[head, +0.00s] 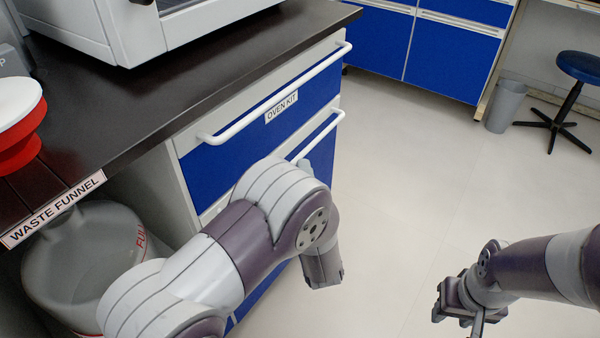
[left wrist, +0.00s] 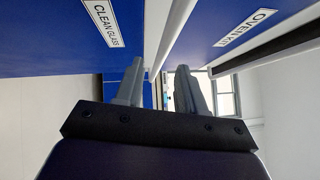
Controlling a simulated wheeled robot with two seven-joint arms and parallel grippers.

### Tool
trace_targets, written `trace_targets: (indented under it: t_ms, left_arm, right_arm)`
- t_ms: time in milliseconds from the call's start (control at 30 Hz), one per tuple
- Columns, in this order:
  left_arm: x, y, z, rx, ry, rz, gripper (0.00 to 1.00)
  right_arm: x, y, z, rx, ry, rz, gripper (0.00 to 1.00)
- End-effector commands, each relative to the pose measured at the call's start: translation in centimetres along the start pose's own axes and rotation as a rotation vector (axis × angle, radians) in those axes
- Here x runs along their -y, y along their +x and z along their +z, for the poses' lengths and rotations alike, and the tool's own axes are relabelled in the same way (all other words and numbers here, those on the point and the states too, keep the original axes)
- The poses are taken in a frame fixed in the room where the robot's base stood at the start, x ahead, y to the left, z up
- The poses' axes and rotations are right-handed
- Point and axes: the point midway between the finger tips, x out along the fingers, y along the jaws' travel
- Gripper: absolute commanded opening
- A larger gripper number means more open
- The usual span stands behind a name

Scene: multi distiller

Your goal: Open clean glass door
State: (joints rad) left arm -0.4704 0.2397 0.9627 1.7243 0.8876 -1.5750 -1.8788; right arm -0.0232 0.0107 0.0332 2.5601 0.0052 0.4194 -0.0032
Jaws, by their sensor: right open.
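The clean glass door (left wrist: 75,35) is a blue panel with a "CLEAN GLASS" label at the left of the left wrist view. A pale handle or edge strip (left wrist: 172,35) runs beside it and ends near my fingertips. My left gripper (left wrist: 158,78) is open there, with its two grey fingers apart; I cannot tell if they touch the strip. My right gripper (head: 457,316) is open and empty over the floor at the lower right.
The blue oven kit drawer (head: 270,110) is above the door, its white bar handle (head: 275,97) sticking out. A dark counter (head: 220,65) overhangs it.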

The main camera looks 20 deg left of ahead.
Motion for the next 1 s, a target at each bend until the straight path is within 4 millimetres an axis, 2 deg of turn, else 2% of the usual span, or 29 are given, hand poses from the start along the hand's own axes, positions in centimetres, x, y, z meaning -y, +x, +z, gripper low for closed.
trace_targets:
  t_ms: [33,200,567,633,700,1000]
  left_arm:
    - [-0.4,0.9,0.0,0.004,-0.002,-0.002,0.39]
    - [-0.2,3.2,0.0,0.0,-0.001,0.0,0.39]
    - [0.1,4.0,0.0,-0.002,0.0,0.0,0.39]
    - [0.0,4.0,0.0,-0.002,0.0,0.0,0.16]
    - [0.0,4.0,0.0,-0.002,0.0,0.0,0.0]
    - [0.2,3.8,-0.6,0.0,0.0,0.001,0.0]
  right_arm:
    - [0.0,0.9,0.1,0.0,0.0,0.0,0.43]
    - [0.0,1.6,0.2,0.0,0.0,0.0,0.43]
    - [0.0,1.7,0.2,0.0,0.0,0.0,0.43]
    - [0.0,1.7,0.2,0.0,0.0,0.0,0.43]
    - [0.0,1.7,0.2,0.0,0.0,0.0,0.43]
    - [0.0,1.4,0.2,0.0,0.0,0.0,0.43]
